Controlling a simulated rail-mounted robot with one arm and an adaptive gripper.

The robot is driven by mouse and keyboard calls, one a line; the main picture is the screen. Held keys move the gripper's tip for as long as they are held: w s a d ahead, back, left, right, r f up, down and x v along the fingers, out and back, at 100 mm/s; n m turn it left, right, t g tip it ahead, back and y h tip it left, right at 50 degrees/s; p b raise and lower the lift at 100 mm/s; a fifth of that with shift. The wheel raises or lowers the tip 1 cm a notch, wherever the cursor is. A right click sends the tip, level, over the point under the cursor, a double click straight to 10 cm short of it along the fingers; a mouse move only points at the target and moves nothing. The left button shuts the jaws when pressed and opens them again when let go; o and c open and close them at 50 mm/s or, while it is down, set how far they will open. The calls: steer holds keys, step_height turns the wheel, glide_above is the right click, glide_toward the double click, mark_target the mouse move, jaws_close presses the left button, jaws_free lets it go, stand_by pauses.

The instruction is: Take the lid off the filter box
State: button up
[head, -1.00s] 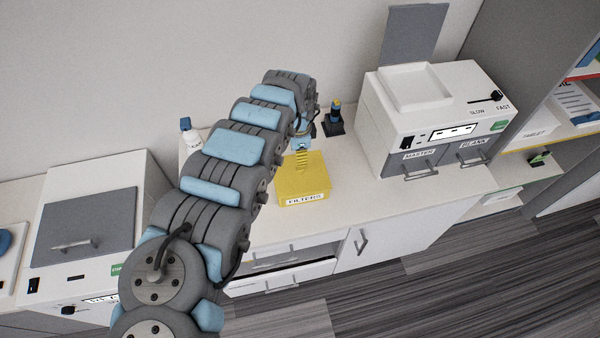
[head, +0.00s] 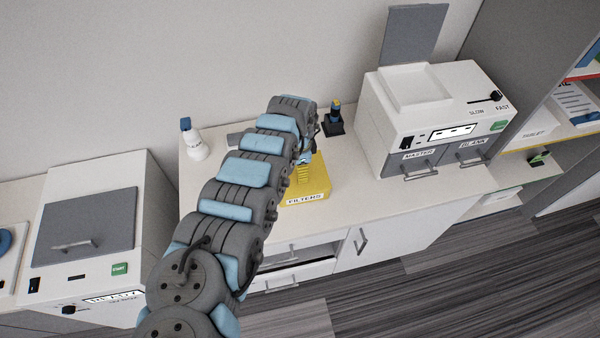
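The yellow filter box (head: 318,187) stands on the white counter, with a "FILTERS" label on its front. My arm hides its left and back parts. I cannot make out whether a separate lid sits on it. My gripper (head: 304,168) is at the arm's far end, over the back part of the box. It is small and partly hidden by the arm, so I cannot tell if its fingers are open or touching the box.
A white machine (head: 425,115) with "MASTER" and "BLANK" drawers stands to the right. A dark holder (head: 335,127) is behind the box. The counter (head: 375,200) right of the box is clear.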

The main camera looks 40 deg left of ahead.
steer(key=shift+f, duration=0.1)
jaws_close()
stand_by(0.4)
steer(key=shift+r, duration=0.8)
steer(key=r, duration=0.2)
steer(key=s+r, duration=0.1)
steer(key=shift+d+r+p, duration=0.2)
steer(key=shift+d+p, duration=0.2)
steer(key=s+d+r+p, duration=0.8)
steer(key=s+p, duration=0.1)
steer(key=p, duration=0.6)
steer(key=shift+s+d, duration=0.15)
steer(key=shift+s, duration=0.1)
